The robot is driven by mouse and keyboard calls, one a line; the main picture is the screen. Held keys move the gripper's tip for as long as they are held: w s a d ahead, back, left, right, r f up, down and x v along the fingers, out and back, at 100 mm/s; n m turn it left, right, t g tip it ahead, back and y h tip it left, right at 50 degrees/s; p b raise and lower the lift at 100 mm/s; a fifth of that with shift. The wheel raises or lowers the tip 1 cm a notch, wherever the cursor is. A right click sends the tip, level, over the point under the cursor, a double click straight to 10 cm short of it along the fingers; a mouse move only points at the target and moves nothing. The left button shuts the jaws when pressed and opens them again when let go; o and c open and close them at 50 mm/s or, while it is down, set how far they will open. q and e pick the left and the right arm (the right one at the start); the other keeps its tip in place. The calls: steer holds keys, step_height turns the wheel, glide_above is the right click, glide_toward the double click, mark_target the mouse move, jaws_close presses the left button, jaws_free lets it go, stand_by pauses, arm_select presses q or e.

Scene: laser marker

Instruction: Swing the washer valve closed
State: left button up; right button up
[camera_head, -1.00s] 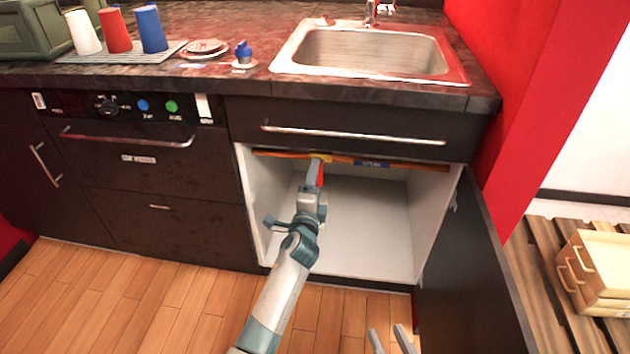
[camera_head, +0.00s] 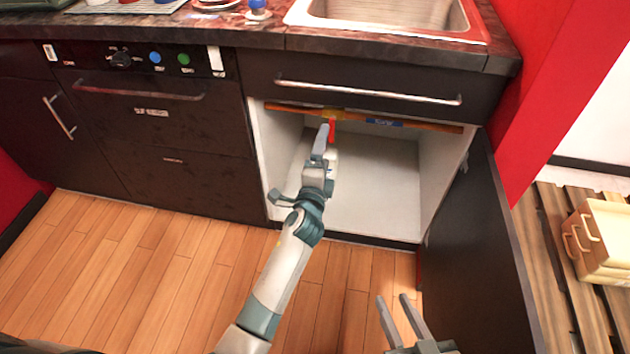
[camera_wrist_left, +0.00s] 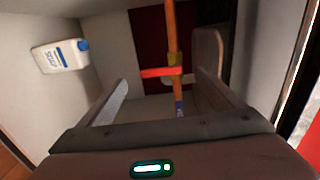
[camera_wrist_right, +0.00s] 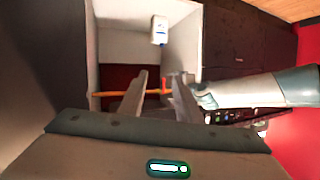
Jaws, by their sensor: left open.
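The washer valve has a red lever (camera_head: 332,130) on an orange pipe (camera_head: 290,109) at the top of the open cabinet under the sink. In the left wrist view the red lever (camera_wrist_left: 157,72) lies crosswise to the pipe (camera_wrist_left: 172,30), at a yellow fitting (camera_wrist_left: 175,58). My left gripper (camera_head: 326,134) is open inside the cabinet mouth, close to the lever. In its wrist view the lever shows between the fingers; I cannot tell whether they touch it. My right gripper (camera_head: 392,298) is open and empty, low in front of the cabinet.
The cabinet door (camera_head: 480,240) stands open at right. A white bottle with a blue cap (camera_wrist_left: 62,56) is inside the cabinet. The dishwasher front (camera_head: 150,120) is to the left. A wooden pallet (camera_head: 560,270) with a beige crate (camera_head: 600,240) is at far right. The wooden floor in front is clear.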

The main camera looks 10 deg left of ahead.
arm_select(q)
steer(key=s, duration=1.1)
steer(key=shift+s+p, duration=0.25)
steer(key=shift+p, duration=0.15)
arm_select(e)
steer(key=s+f+g, duration=0.1)
steer(key=d+f+g, duration=0.1)
steer(key=f, duration=0.1)
steer(key=shift+s+d+h, duration=0.1)
steer(key=shift+s+h, duration=0.2)
steer(key=shift+s, duration=0.1)
arm_select(q)
steer(key=shift+s, duration=0.1)
arm_select(e)
steer(key=shift+s+f, duration=0.1)
